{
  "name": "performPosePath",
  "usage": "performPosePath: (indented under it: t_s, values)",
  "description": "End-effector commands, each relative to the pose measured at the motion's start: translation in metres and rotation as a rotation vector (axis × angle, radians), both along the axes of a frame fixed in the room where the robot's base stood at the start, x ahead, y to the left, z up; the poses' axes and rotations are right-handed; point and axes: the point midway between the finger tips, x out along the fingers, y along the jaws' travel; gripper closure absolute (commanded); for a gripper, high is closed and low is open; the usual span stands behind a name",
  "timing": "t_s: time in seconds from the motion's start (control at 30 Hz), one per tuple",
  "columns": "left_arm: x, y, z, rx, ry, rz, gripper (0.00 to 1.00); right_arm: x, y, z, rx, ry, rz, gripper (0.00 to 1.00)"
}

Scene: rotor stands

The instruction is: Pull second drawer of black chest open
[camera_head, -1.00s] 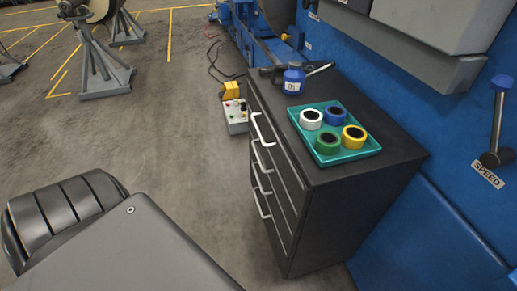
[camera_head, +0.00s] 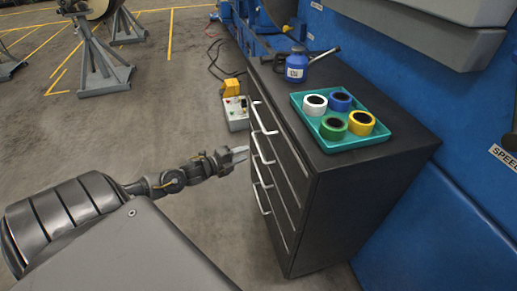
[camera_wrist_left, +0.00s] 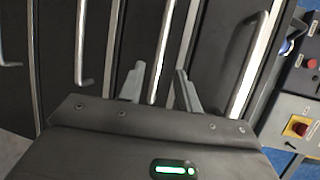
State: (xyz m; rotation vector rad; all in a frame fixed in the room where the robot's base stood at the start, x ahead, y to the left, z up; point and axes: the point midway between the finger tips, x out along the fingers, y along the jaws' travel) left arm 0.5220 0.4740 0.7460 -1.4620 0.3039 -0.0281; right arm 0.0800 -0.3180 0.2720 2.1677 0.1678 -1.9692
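The black chest (camera_head: 335,215) stands against the blue machine with its drawer fronts facing left; several drawers with pale bar handles show, all closed. The second drawer's handle (camera_head: 262,148) is just right of my left gripper (camera_head: 246,153), which comes in from the left. In the left wrist view, the fingers of my left gripper (camera_wrist_left: 160,88) are apart. The second handle (camera_wrist_left: 164,50) appears in line with the gap between them; whether it touches a finger cannot be told. The top handle (camera_wrist_left: 246,72) is to its right and the third handle (camera_wrist_left: 84,42) to its left. My right gripper is out of view.
A teal tray (camera_head: 352,145) with several tape rolls and a blue bottle (camera_head: 296,66) sit on the chest top. A grey control box (camera_head: 236,114) stands on the floor beyond the gripper.

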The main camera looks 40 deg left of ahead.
Motion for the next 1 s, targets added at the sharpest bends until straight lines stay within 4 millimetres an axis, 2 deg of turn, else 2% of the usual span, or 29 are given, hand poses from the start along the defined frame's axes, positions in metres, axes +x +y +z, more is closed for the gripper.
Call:
performPosePath:
  t_s: [0.2, 0.43, 0.6, 0.87, 1.0]
  values:
    - [0.041, -0.008, -0.007, -0.003, -0.003, 0.002, 0.66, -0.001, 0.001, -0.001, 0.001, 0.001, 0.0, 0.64]
    - [0.071, -0.014, -0.013, -0.003, -0.001, 0.002, 0.66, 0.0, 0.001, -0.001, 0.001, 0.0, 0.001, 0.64]
    - [0.08, -0.017, -0.016, -0.002, 0.001, 0.001, 0.66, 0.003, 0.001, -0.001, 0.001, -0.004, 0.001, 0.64]
    - [0.081, -0.017, -0.016, -0.002, 0.001, 0.0, 0.66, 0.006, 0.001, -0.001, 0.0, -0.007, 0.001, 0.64]
    - [0.081, -0.017, -0.016, -0.002, 0.001, 0.001, 0.82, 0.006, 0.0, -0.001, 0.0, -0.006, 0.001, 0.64]
